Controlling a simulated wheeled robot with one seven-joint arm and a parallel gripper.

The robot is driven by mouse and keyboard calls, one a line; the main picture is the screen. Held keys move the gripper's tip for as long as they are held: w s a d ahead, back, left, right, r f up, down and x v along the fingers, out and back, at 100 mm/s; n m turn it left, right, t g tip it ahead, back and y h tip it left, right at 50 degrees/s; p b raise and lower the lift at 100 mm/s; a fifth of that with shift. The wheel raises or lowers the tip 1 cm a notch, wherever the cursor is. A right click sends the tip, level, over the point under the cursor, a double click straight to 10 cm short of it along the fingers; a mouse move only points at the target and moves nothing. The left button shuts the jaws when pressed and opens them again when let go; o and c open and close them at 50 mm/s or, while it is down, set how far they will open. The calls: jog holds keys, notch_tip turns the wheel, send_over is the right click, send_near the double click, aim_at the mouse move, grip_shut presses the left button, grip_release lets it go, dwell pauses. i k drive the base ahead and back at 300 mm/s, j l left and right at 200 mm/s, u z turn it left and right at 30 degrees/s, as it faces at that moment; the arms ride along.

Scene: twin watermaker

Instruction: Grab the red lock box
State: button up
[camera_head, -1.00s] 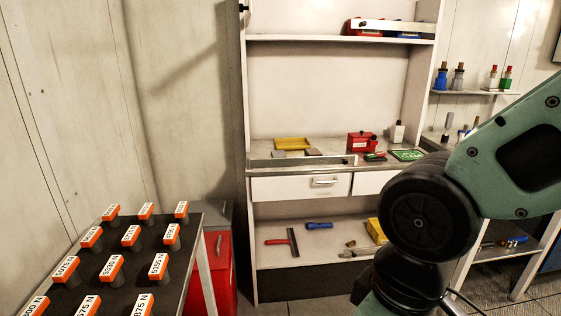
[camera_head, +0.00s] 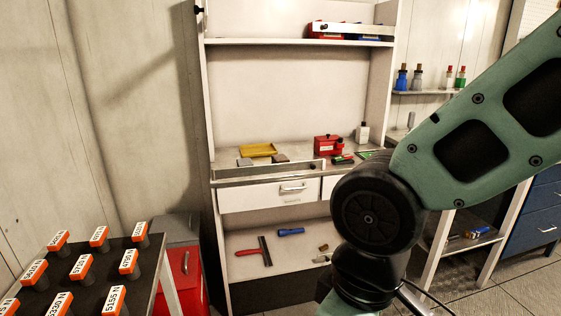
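The red lock box (camera_head: 328,145) stands on the worktop of the white shelf unit, right of centre. A small red-and-dark item and a green item lie in front of it and to its right. My arm, green with a black joint, fills the right side of the view. The joint covers part of the unit's lower right. My gripper is outside the view, so its state and its distance from the box do not show.
A yellow tray (camera_head: 258,150) lies on the worktop left of the box, and a pale bottle (camera_head: 362,134) stands to its right. A raised ledge (camera_head: 268,172) runs along the worktop's front left. A dark table (camera_head: 110,255) with several orange-labelled pieces stands at lower left, beside a red cabinet (camera_head: 188,265).

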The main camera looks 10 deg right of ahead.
aim_at(330, 147)
jog(key=i+l+z, duration=0.1)
jog(key=i+l, duration=0.15)
jog(key=i, duration=0.4)
jog(key=i+l+z, duration=0.1)
jog(key=i+l, duration=0.15)
jog(key=i, duration=0.45)
jog(key=i+l+z, duration=0.1)
jog(key=i, duration=0.6)
jog(key=i+l+z, duration=0.1)
jog(key=i, duration=0.6)
